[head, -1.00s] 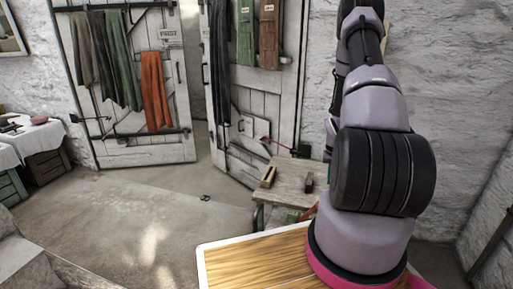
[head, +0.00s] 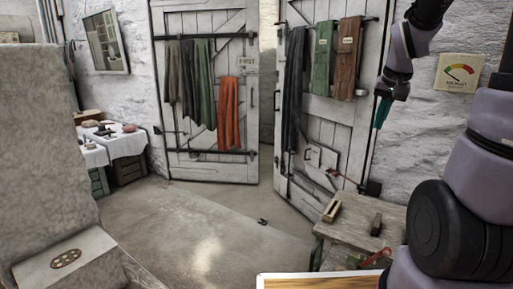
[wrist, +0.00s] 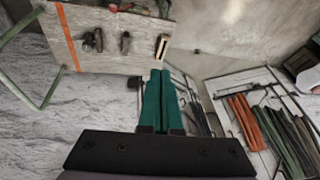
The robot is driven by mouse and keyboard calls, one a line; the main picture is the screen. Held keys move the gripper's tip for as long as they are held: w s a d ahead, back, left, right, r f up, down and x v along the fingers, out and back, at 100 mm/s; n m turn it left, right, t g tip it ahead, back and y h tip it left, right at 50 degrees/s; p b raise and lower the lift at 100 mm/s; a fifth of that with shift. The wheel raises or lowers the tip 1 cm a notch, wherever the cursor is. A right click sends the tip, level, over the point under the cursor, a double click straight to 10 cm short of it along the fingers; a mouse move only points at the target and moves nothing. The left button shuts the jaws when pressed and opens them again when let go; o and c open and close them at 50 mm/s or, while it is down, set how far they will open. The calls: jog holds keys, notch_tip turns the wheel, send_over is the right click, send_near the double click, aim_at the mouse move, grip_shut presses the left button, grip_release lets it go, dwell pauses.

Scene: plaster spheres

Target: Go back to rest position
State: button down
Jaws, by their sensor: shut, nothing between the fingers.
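My gripper (head: 381,118) hangs at the upper right of the head view, its teal fingers pointing down in front of the white wall and right of the open door. In the wrist view my gripper (wrist: 159,73) shows two teal fingers side by side, closed together with nothing seen between them. The fingers appear apart from the bench and the doors.
A wooden bench (head: 368,222) with small tools stands below my gripper. Two white plank doors (head: 205,166) hold hanging cloths. A cloth-covered table (head: 127,143) stands at left, by a pale block (head: 40,120). The floor (head: 180,235) between is mostly clear.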

jog(key=s+a+r+t+y, duration=0.1)
jog(key=s+a+r, duration=0.3)
jog(key=s, duration=0.4)
jog(key=s+a+r+n+t+y, duration=0.1)
jog(key=s+a+r, duration=0.4)
jog(key=s, duration=0.3)
jog(key=shift+a+t, duration=0.4)
jog(key=shift+a, duration=0.3)
